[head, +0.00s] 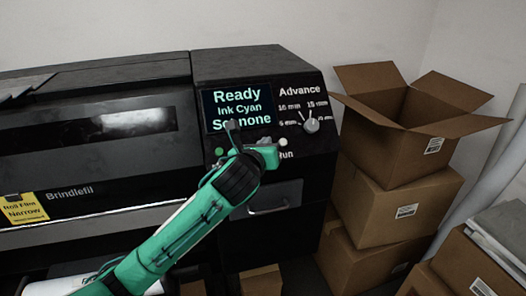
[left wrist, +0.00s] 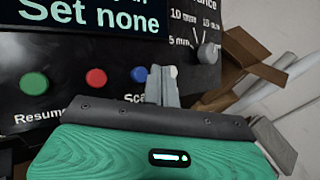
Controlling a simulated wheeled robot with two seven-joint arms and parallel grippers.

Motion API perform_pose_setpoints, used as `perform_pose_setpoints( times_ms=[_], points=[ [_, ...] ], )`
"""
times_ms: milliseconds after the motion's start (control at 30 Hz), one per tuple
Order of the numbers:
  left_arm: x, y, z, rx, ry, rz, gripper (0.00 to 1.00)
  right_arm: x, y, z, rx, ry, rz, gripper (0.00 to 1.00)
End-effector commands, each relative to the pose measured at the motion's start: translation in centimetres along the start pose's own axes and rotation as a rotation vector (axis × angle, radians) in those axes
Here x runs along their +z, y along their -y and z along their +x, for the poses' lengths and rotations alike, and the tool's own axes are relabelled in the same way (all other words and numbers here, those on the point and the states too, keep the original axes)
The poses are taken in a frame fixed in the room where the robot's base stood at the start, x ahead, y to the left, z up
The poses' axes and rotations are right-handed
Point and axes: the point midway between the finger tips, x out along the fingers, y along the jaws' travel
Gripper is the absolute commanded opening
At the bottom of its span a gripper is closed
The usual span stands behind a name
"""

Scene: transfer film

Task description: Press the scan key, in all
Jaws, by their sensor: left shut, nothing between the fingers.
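The scan key appears to be the blue key (left wrist: 139,73) in the left wrist view, above a partly covered label starting "Sca"; in the head view my gripper hides it. My left gripper (head: 233,126) is shut and empty in front of the printer panel. In the left wrist view its grey fingers (left wrist: 161,84) appear just right of the blue key. I cannot tell whether they touch the panel. The display (head: 237,108) reads "Ready", "Ink Cyan" and "Set none", the last line partly covered in the head view. My right gripper is not in view.
A green key (left wrist: 33,83) labelled Resume and a red key (left wrist: 96,77) lie left of the blue one. A pale key (head: 283,142) sits above the Run label. The Advance knob (head: 312,126) is farther right. Cardboard boxes (head: 395,210) stand stacked right of the printer (head: 100,150).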

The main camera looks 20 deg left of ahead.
Motion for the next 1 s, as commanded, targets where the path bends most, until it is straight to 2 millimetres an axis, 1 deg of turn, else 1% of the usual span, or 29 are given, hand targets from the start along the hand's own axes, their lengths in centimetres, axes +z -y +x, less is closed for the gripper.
perform_pose_setpoints(
  times_ms=[100, 233, 1000],
  points=[
    [-0.43, -0.41, 0.57, 0.001, -0.001, 0.000, 0.00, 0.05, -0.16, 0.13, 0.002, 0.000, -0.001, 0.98],
    [-0.56, -0.57, 0.80, 0.000, -0.001, -0.001, 0.00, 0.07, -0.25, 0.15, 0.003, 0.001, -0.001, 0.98],
    [-0.57, -0.57, 0.80, -0.001, 0.000, -0.001, 0.00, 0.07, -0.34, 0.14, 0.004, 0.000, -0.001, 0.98]
  ],
)
